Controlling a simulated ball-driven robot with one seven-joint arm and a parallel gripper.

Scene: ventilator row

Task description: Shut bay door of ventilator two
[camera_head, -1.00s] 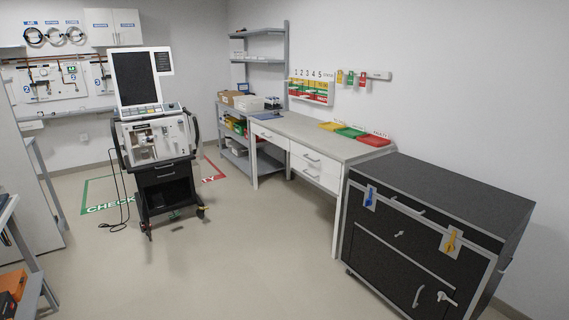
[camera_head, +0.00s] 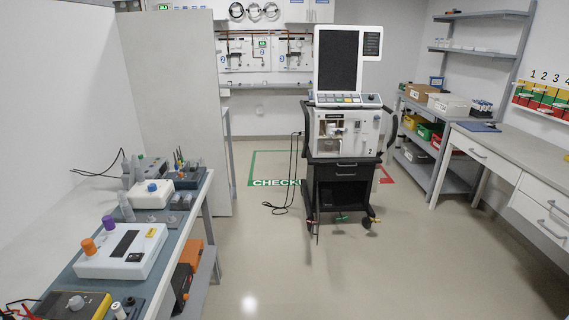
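One ventilator (camera_head: 343,115) stands on a black wheeled cart (camera_head: 343,190) in the middle of the head view. It has a tall dark screen (camera_head: 338,60) on top and a white front below a row of keys. A small mark that looks like a 2 shows at the right of the white front. A bay (camera_head: 333,126) with pale parts inside shows at the left of that front. The bay door cannot be made out clearly at this size, nor how far it stands open. My gripper is not in view.
A bench (camera_head: 191,235) with test devices stands at the left, beside a tall pale partition (camera_head: 180,110). A grey shelf unit (camera_head: 435,170) and a drawer desk (camera_head: 520,165) stand at the right. The floor (camera_head: 340,270) before the cart is clear; a cable (camera_head: 281,208) lies left of it.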

